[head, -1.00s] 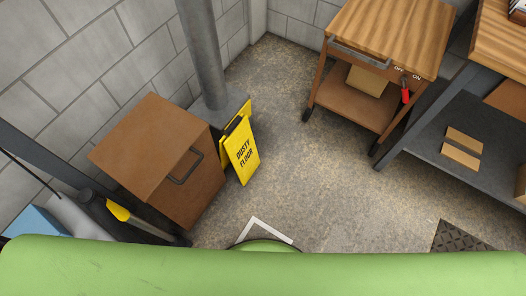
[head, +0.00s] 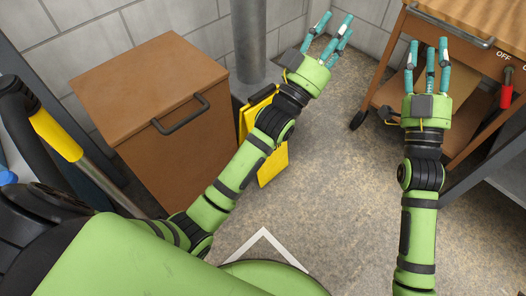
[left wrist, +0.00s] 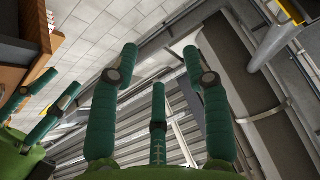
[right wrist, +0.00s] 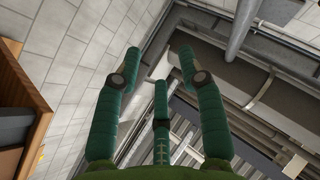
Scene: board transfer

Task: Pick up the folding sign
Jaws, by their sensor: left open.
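The folding sign (head: 272,170) is yellow and stands on the floor beside the brown cabinet, in front of the grey post. My left forearm crosses in front of it in the head view and hides its middle and lettering. My left gripper (head: 336,24) is beyond the sign, up and to the right in the picture, with its fingers spread and empty. My right gripper (head: 429,46) is further right, in front of the wooden cart, also open and empty. Both wrist views look up at walls and ceiling and do not show the sign.
The brown cabinet (head: 150,100) with a dark handle stands left of the sign. The grey post (head: 248,40) rises behind it. The wooden cart (head: 458,38) and a dark shelf (head: 505,172) stand at the right. The floor (head: 335,185) between my arms is clear.

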